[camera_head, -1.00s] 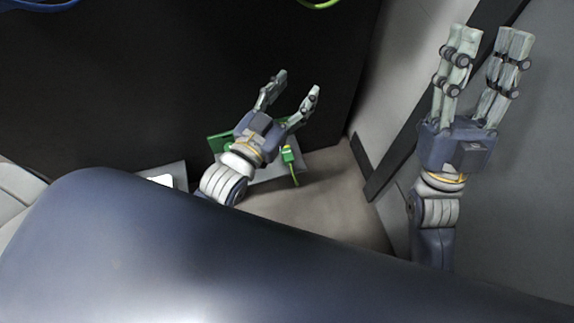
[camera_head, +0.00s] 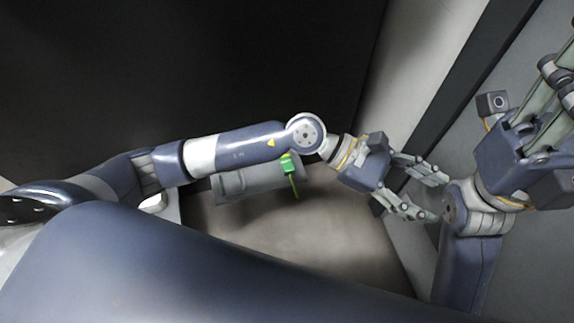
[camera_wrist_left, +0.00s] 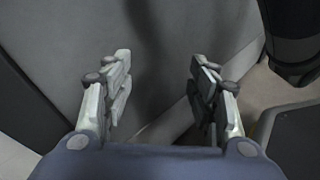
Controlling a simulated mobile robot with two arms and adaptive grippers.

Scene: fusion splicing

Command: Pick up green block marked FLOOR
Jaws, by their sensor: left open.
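A small green piece (camera_head: 289,165) with a thin yellow-green tail lies at the edge of a grey tray-like part (camera_head: 232,184), just below my left forearm in the head view. I cannot read any marking on it, so I cannot tell if it is the block marked FLOOR. My left gripper (camera_head: 438,198) is open and empty, well to the right of the green piece, close to my right arm. My right gripper (camera_head: 558,85) is at the upper right, partly cut off by the frame.
A beige floor area (camera_head: 290,235) lies below the tray, with a black panel (camera_head: 230,70) behind. A pale grey wall and a dark upright strip (camera_head: 455,85) stand to the right. A small white item (camera_head: 153,201) shows at the left.

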